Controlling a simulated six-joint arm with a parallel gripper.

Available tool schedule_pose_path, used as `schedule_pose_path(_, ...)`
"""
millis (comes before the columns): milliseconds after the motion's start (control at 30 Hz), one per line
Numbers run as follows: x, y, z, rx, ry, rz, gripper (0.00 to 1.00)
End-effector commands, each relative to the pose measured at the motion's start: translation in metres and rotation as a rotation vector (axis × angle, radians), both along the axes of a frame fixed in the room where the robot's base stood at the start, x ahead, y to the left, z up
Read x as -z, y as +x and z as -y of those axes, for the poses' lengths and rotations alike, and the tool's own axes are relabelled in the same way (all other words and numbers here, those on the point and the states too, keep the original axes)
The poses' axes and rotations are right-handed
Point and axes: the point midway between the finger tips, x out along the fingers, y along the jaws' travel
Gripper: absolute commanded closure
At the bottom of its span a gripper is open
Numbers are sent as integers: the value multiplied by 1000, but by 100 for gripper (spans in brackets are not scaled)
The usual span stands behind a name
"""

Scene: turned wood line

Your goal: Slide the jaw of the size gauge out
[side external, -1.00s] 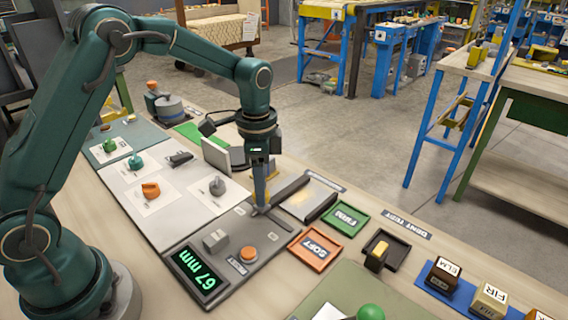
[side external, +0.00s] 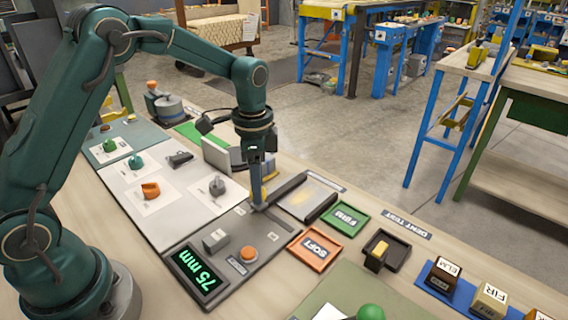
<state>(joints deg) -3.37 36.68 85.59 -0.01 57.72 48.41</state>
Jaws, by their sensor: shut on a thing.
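The size gauge is a dark grey plate (side external: 262,257) with a green-lit display (side external: 197,272) reading 75 mm at its front end. My gripper (side external: 259,207) points down at the plate's back right part, beside a dark bar (side external: 287,188). It is shut on the gauge's jaw, a small part at the plate that is mostly hidden by the fingers. A grey block (side external: 215,240) and an orange button (side external: 249,253) sit on the plate, apart from my gripper.
Orange SOFT (side external: 300,263) and green FIRM (side external: 361,219) trays lie to the right. A white upright panel (side external: 216,153) stands behind the gauge. Turned pieces, including an orange one (side external: 150,190), lie on white cards at the left. Labelled wood blocks (side external: 443,275) stand at the right.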

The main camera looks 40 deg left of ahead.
Motion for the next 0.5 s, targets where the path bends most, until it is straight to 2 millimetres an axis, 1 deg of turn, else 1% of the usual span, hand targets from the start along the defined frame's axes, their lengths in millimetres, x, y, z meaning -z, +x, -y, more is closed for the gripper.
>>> schedule_pose_path(33,-1,1,-10,-6,1,6,100)
schedule_pose_path(133,-1,1,-21,-6,1,6,100)
schedule_pose_path(233,-1,1,-26,-2,2,5,100)
schedule_pose_path(467,-1,1,-28,-1,6,6,100)
schedule_pose_path(500,-1,1,-28,-2,6,6,48)
